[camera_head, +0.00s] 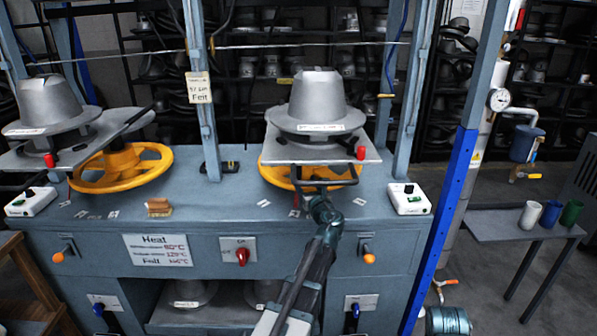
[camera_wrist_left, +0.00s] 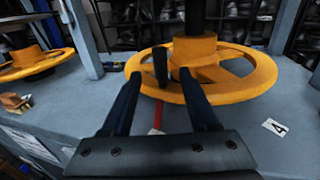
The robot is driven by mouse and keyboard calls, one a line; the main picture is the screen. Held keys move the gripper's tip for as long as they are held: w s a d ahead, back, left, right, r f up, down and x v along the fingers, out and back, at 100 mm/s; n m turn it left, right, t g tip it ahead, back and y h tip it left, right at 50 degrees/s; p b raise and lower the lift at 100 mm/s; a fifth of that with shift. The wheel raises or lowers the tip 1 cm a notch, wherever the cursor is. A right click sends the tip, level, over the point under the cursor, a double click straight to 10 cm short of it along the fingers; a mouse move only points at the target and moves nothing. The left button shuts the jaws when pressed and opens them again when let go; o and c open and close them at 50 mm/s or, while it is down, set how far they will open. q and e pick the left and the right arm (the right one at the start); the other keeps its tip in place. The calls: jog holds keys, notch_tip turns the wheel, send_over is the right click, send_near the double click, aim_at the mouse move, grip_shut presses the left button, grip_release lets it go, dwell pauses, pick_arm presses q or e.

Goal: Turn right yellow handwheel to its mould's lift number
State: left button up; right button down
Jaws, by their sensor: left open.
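The right yellow handwheel (camera_head: 278,176) sits under the right mould's plate, partly hidden by it. The wheel also shows in the left wrist view (camera_wrist_left: 236,88), with a dark upright peg (camera_wrist_left: 160,66) at its near rim. My left gripper (camera_head: 329,184) is at the wheel's front edge. In the left wrist view its open fingers (camera_wrist_left: 160,92) lie either side of the peg; contact cannot be told. The right mould (camera_head: 318,98) is a grey hat form with a white label (camera_head: 320,128), too small to read. A card marked 4 (camera_wrist_left: 275,127) lies right of the wheel. My right gripper is not in view.
The left yellow handwheel (camera_head: 122,168) and left mould (camera_head: 50,105) stand to the left. Blue-grey uprights (camera_head: 201,90) flank the right station. A white switch box (camera_head: 409,199) sits right on the bench, a brown block (camera_head: 159,207) left. Several small cards lie around the wheels.

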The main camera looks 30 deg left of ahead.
aim_at(299, 171)
pick_arm(q)
jog(key=x, duration=0.9)
jog(key=shift+s, duration=0.1)
grip_shut()
jog(key=shift+f, duration=0.1)
dwell(1.1)
